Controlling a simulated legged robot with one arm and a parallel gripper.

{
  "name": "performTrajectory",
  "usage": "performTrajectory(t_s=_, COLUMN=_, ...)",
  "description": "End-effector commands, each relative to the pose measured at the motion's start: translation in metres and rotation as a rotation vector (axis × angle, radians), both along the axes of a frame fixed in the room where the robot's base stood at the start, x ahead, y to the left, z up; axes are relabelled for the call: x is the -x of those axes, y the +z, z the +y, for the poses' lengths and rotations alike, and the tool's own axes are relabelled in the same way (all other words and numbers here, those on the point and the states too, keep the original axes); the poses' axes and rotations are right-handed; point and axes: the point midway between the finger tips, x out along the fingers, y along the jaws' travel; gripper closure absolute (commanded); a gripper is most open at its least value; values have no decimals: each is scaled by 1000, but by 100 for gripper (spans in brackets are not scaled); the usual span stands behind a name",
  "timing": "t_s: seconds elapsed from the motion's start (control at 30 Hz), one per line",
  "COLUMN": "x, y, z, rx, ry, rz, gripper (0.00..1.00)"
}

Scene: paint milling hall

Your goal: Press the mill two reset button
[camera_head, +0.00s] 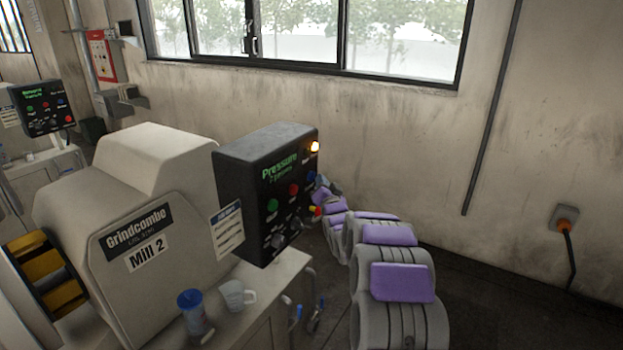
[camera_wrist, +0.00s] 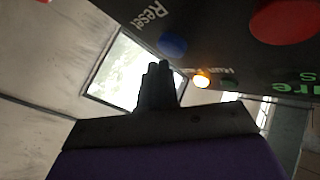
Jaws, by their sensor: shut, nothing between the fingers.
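The mill two control box (camera_head: 262,190) is a black panel fixed beside the Mill 2 housing (camera_head: 150,245). The blue button (camera_wrist: 172,45) has the word "Reset" beside it in the wrist view. It also shows small at the right of the panel face in the head view (camera_head: 311,177). My gripper (camera_wrist: 158,68) is shut and empty. Its dark fingertips appear just below and left of the blue button. I cannot tell whether they touch it. In the head view my arm's far end is beside the panel face, and the fingers cannot be made out.
A large red button (camera_wrist: 285,18) and a lit amber lamp (camera_wrist: 201,81) are near the blue button. Another control box (camera_head: 44,106) is at far left. A wall lies behind my arm.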

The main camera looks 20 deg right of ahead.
Motion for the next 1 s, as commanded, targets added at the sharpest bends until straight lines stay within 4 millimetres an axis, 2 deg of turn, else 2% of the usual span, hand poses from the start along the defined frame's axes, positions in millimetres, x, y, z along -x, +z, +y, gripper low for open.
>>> performTrajectory(t_s=0.47, x=0, y=0, z=0, rx=0, ry=0, rz=0, gripper=100)
performTrajectory(t_s=1.0, x=-6, y=3, z=8, rx=0, ry=-1, rz=-1, gripper=100)
